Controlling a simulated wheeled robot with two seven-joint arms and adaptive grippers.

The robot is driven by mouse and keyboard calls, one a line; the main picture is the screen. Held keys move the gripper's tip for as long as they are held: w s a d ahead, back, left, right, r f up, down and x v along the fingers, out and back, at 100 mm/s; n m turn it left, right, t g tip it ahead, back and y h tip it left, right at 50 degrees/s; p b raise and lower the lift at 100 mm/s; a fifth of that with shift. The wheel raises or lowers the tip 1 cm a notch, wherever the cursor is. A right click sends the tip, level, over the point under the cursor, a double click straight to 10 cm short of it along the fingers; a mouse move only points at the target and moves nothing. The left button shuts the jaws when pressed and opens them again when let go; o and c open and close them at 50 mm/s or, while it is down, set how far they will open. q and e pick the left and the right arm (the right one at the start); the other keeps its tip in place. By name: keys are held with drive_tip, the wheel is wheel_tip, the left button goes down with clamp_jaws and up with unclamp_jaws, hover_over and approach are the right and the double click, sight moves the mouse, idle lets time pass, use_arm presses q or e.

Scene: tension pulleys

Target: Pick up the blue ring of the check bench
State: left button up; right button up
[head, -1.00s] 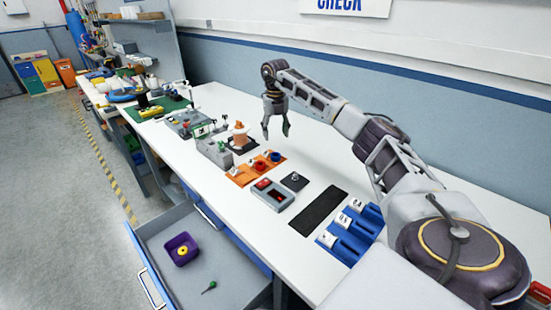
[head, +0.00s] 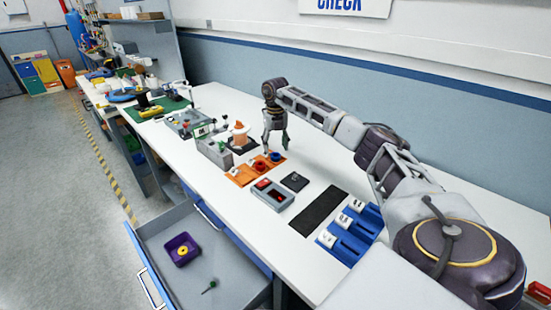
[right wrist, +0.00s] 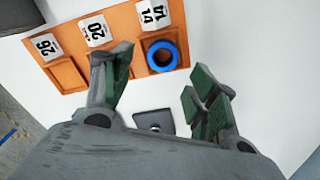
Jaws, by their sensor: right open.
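The blue ring (head: 275,157) lies in the right end compartment of the orange tray (head: 238,178). In the right wrist view the blue ring (right wrist: 163,69) sits flat below a white tag on the orange tray (right wrist: 73,73). My right gripper (head: 275,146) hangs above the ring's end of the tray, fingers pointing down. In the right wrist view my right gripper (right wrist: 162,78) is open and empty, with its green-padded fingers to either side and the ring seen between and beyond them. One finger hides part of the middle compartment. My left gripper is not in view.
A grey box with red parts (head: 273,193), a dark square pad (head: 294,182), a black mat (head: 318,212) and blue holders (head: 350,235) stand nearer on the white bench. An open drawer (head: 225,265) holds a purple bin (head: 181,250).

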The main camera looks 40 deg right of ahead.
sight(276, 153)
drive_tip(key=shift+s+d+f, duration=0.1)
drive_tip(key=shift+f, duration=2.3)
drive_tip(key=c, duration=1.1)
drive_tip(key=shift+r, duration=5.05)
